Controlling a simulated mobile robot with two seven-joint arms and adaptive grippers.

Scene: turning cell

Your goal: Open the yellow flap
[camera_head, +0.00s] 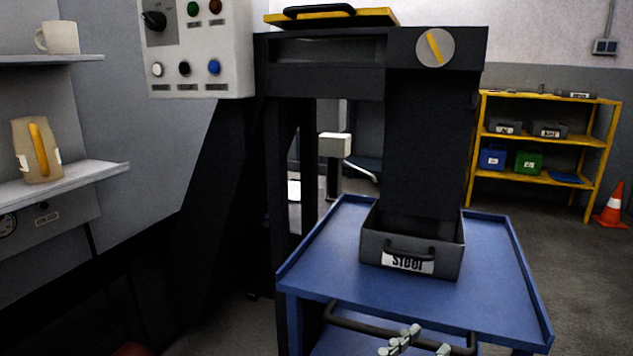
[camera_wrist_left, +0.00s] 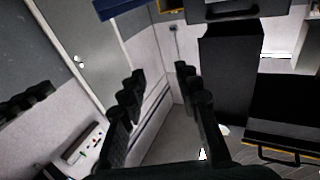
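The yellow flap (camera_head: 375,17) lies flat on top of the black chute housing (camera_head: 325,80), with a black bar handle (camera_head: 318,11) on it. In the left wrist view, a dark plate with a yellow edge (camera_wrist_left: 282,146) and a black handle shows at the lower right; it looks like the same flap.
A blue cart (camera_head: 320,270) stands before the chute and bears a grey bin (camera_head: 411,262) labelled steel. A control panel (camera_head: 200,45) and shelves with a mug (camera_head: 60,37) and a jug (camera_head: 37,150) are at left. A yellow rack (camera_head: 545,137) and a cone (camera_head: 611,207) stand behind right.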

